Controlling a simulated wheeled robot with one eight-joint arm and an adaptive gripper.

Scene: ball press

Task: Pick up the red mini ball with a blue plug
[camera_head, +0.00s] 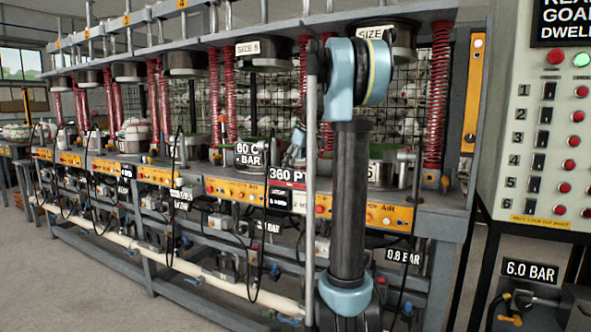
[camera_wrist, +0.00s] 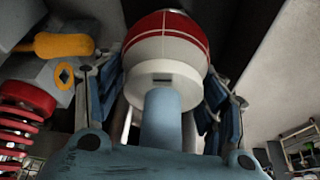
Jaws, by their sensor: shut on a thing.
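A red and white ball (camera_wrist: 165,38) fills the upper middle of the wrist view. It has a red upper part with thin pale lines and a white lower part ending in a slotted white collar. A blue cylinder (camera_wrist: 161,122) stands between the collar and my gripper's palm; I cannot tell if it is the plug. My gripper (camera_wrist: 165,75) has blue-grey fingers on the left and right of the ball and is shut on it. The ball's far side is hidden. In the head view I cannot make out the held ball.
A row of presses with red springs stands along a grey bench (camera_head: 445,222). A control panel (camera_head: 545,120) with numbered buttons is at the right. The floor (camera_head: 60,285) at front left is clear. In the wrist view, a red spring (camera_wrist: 20,112) and orange handle (camera_wrist: 64,46) are close at left.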

